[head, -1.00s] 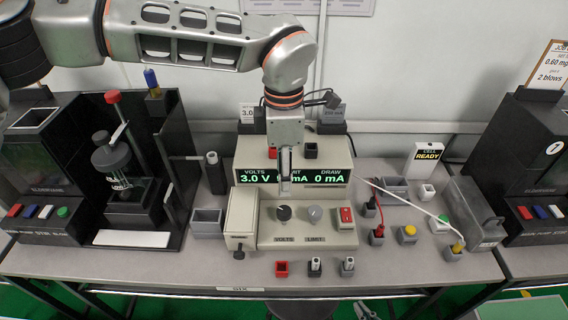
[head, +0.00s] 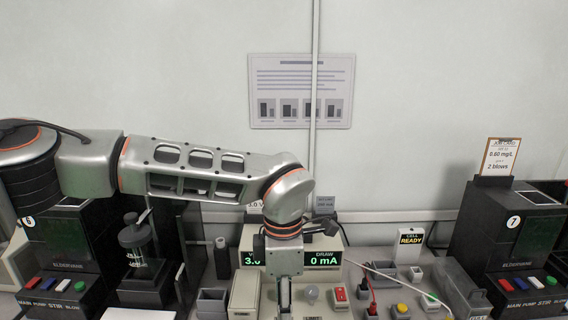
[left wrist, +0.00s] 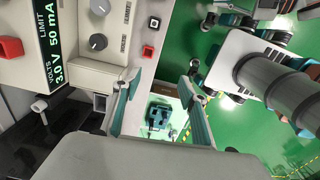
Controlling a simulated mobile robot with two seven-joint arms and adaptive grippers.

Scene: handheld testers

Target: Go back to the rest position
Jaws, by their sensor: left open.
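My left arm (head: 195,170) comes in from the left in the head view and bends down at the wrist. My left gripper (head: 284,300) hangs in front of the power supply and hides part of its display; its tips are at the lower edge. In the left wrist view the left gripper (left wrist: 160,85) has its two fingers wide apart with nothing between them. The power supply display (left wrist: 57,55) reads 3.0 V and 50 mA there, and the draw in the head view (head: 322,259) reads 0 mA. My right gripper is not in view.
A dark station with a clamped glass vessel (head: 134,240) stands left of the supply, and another dark station (head: 515,240) stands at right. A poster (head: 300,92) hangs on the wall, with free space above the bench.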

